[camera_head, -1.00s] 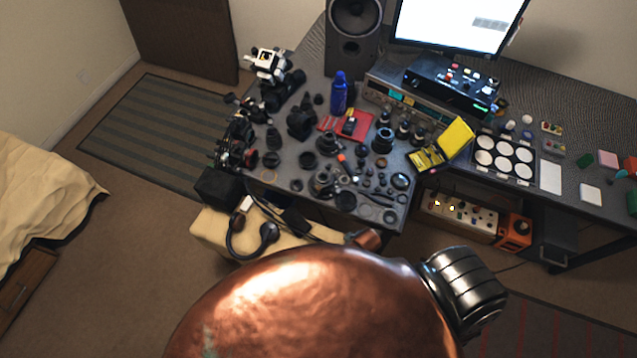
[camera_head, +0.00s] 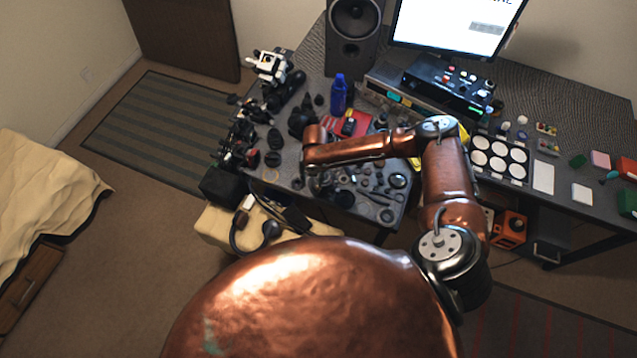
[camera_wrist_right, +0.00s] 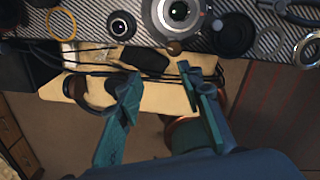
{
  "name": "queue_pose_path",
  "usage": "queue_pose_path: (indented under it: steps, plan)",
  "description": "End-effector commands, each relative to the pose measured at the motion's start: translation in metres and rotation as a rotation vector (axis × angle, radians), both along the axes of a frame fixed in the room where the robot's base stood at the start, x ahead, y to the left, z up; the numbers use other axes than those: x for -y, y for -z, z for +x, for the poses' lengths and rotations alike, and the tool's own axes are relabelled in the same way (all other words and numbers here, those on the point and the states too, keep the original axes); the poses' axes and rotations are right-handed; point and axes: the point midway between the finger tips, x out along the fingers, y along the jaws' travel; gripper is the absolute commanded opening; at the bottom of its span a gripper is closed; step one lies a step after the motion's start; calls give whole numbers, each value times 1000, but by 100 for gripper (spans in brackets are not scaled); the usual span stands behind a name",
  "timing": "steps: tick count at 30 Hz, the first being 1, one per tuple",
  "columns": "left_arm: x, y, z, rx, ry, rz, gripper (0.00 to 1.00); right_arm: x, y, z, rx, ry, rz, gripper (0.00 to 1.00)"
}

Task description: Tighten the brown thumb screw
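My right gripper (camera_wrist_right: 158,80) is open and empty in the right wrist view, with its two teal fingers spread apart. A small brown round knob (camera_wrist_right: 174,48), which looks like the brown thumb screw, shows at the table's front edge. It lies just below a silver-rimmed lens part (camera_wrist_right: 178,14), beyond the fingertips and apart from them. In the head view my right arm reaches over the front of the table, and I cannot make out the thumb screw there. My left gripper is in neither view now.
The dark table is crowded with lens parts, rings and tools. A black lens part (camera_wrist_right: 122,25) and a dark round part (camera_wrist_right: 233,34) flank the silver one. A cream padded seat (camera_head: 213,224) with headphones and cables stands below the table's front edge. A blue bottle (camera_head: 339,93) stands farther back.

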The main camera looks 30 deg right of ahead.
Motion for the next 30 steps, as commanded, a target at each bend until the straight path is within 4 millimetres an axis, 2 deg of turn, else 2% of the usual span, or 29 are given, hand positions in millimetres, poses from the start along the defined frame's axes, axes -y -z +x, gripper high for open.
queue_pose_path:
  steps: [1, 3, 6, 21, 30]
  plan:
    - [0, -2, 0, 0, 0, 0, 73, 12, -9, 3, -5, -31, -22, 34]
    - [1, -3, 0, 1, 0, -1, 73, 22, -15, 3, -14, -61, -40, 34]
    - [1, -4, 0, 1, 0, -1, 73, 27, -13, 2, -22, -80, -50, 34]
    - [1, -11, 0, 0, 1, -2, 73, 27, 54, 3, -21, -81, -49, 34]
    - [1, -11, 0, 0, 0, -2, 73, 27, 61, 3, -20, -81, -49, 34]
